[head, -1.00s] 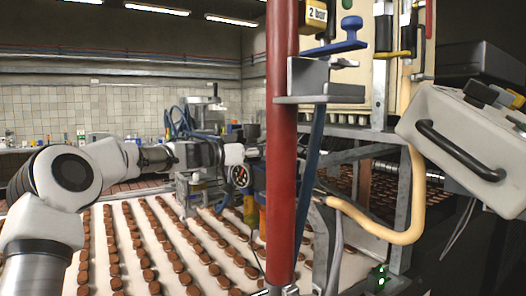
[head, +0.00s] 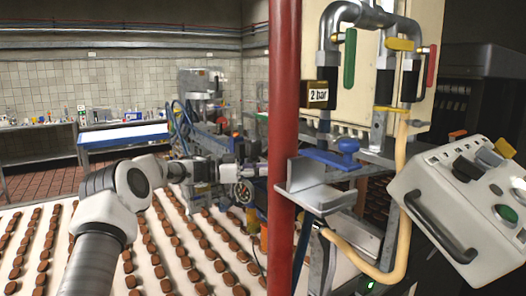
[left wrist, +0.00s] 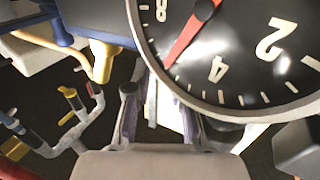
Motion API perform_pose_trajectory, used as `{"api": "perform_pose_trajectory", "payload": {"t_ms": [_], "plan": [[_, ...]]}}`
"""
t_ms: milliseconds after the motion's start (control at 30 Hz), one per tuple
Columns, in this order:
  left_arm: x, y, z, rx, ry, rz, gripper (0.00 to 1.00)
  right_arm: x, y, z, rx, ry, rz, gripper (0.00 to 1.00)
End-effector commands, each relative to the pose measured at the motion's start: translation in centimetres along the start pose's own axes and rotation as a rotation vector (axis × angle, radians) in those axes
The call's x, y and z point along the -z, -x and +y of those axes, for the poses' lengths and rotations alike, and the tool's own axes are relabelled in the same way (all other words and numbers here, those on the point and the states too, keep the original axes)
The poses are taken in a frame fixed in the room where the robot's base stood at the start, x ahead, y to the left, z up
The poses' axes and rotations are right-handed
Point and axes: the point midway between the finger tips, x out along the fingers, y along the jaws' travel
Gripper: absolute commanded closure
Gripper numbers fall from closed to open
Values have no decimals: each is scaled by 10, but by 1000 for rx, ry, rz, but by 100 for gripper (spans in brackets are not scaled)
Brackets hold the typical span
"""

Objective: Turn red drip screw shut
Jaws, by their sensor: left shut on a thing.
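My left gripper (head: 250,172) reaches in from the left, by a round dark gauge (head: 243,192) with a pale rim, just left of the red post. The gauge (left wrist: 230,50) fills the upper right there, with a red needle and white numbers. I cannot make out a red drip screw in either view. My right gripper is not in view.
A red post (head: 284,130) stands right beside the gripper. Right of it are a blue knob (head: 347,146) on a metal bracket, valves with a red lever (head: 431,66) and a grey control box (head: 465,190). Rows of brown biscuits cover the white conveyor (head: 45,283).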

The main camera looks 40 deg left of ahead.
Motion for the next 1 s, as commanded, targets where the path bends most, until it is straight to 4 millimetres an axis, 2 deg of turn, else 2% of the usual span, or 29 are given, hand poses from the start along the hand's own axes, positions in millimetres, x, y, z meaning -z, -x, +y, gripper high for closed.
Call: {"api": "perform_pose_trajectory", "payload": {"t_ms": [33,333,367,400,433,1000], "plan": [[3,0,0,-7,0,-1,100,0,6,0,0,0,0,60],[-1,0,0,-16,0,1,100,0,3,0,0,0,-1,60],[-1,0,0,-16,0,0,74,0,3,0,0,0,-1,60],[-1,0,0,-16,0,0,60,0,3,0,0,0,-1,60],[-1,0,0,-15,0,0,52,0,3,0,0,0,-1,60],[0,0,0,-11,-2,2,52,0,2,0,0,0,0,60]]}}
